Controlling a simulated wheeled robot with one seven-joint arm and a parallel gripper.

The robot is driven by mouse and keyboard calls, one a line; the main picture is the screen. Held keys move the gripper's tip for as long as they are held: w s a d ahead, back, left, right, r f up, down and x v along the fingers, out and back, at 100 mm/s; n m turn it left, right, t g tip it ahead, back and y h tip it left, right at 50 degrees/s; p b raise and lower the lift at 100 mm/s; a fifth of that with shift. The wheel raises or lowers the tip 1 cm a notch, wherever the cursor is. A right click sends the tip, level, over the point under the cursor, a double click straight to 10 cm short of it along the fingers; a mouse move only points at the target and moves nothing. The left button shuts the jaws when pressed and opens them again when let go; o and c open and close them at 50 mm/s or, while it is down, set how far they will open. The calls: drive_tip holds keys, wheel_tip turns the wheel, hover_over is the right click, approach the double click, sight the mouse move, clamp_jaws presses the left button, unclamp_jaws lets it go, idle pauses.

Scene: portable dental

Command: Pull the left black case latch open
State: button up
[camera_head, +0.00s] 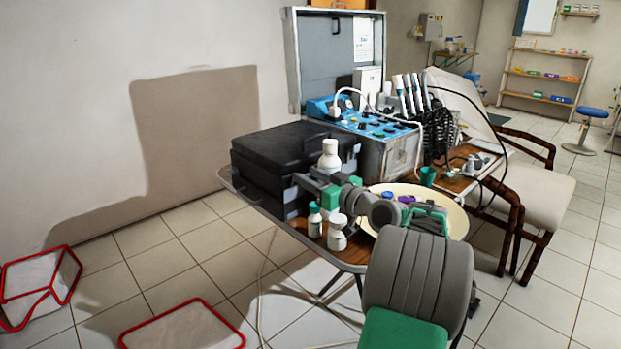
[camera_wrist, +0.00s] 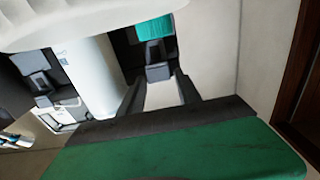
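The black case (camera_head: 270,165) lies closed at the left end of the table in the head view. My gripper (camera_head: 308,183) is at its front side, partly covering it. In the wrist view my gripper (camera_wrist: 159,78) has two dark fingers spread apart. A small dark grey block (camera_wrist: 158,72), which may be a case latch, shows at or just past the fingertips; I cannot tell if they touch it. A second grey latch-like piece (camera_wrist: 37,83) is further left. The latches are too small or hidden to tell apart in the head view.
A white bottle (camera_head: 329,157) stands close to my gripper. A teal-capped bottle (camera_head: 314,220) and a white jar (camera_head: 337,233) stand near the table's front edge. A cream basin (camera_head: 455,218) lies right. The dental unit (camera_head: 390,150) is behind. Red-framed objects (camera_head: 185,330) are on the floor.

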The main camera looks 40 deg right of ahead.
drive_tip(key=shift+s, duration=0.1)
drive_tip(key=s, duration=0.7)
drive_tip(key=shift+s+d+p, duration=0.3)
drive_tip(key=shift+d+p, duration=0.05)
drive_tip(key=shift+d, duration=0.05)
drive_tip(key=shift+c, duration=0.2)
